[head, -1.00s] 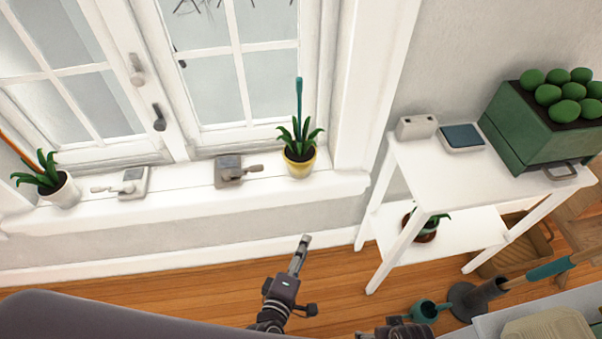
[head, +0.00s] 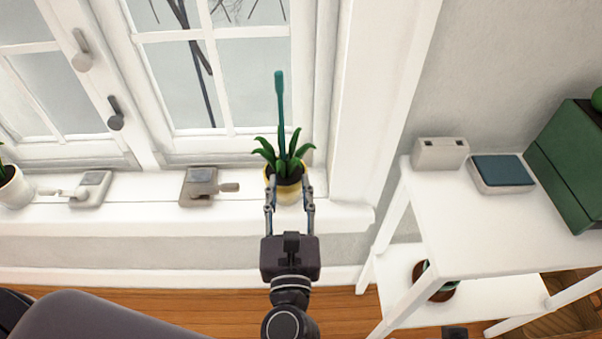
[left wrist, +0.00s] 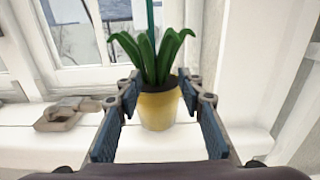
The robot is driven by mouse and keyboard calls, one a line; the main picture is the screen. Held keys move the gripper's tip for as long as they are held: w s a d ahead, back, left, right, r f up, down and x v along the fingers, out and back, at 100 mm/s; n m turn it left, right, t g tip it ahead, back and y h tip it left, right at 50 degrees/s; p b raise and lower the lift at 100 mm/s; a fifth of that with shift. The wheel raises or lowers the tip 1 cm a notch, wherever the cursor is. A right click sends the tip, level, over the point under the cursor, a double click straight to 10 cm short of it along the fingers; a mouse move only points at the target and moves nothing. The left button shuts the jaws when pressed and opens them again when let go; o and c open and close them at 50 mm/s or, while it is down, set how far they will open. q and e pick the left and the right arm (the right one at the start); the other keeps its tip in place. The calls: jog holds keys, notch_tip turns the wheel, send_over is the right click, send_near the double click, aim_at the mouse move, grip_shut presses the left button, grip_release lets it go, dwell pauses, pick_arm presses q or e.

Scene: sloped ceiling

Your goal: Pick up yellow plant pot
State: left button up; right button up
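The yellow plant pot (head: 287,193) stands upright on the white window sill, holding a green leafy plant and an upright teal stick. My left gripper (head: 289,187) reaches up to it from the front, with one finger on each side of the pot. In the left wrist view the pot (left wrist: 158,110) sits between the open, blue-padded fingers of the gripper (left wrist: 160,108). A gap shows on the left side; on the right the pad is close to the pot, and I cannot tell if it touches. My right gripper is not clearly in view.
A grey window latch (head: 203,187) lies on the sill left of the pot, with another latch (head: 90,188) and a white pot (head: 13,188) further left. The window frame post (head: 350,120) rises close on the right. A white shelf table (head: 470,225) stands at right.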

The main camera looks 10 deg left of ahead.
aim_at(284, 163)
pick_arm(q)
jog(key=shift+w+a+r, duration=0.25)
jog(key=shift+w+a, duration=0.25)
jog(key=shift+w, duration=0.2)
jog(key=x, duration=0.4)
jog(key=shift+w+a+r+p, duration=0.2)
jog(key=shift+a+r+p, duration=0.1)
jog(key=shift+p, duration=0.1)
jog(key=shift+w+a, duration=0.1)
jog(key=shift+w, duration=0.3)
grip_shut()
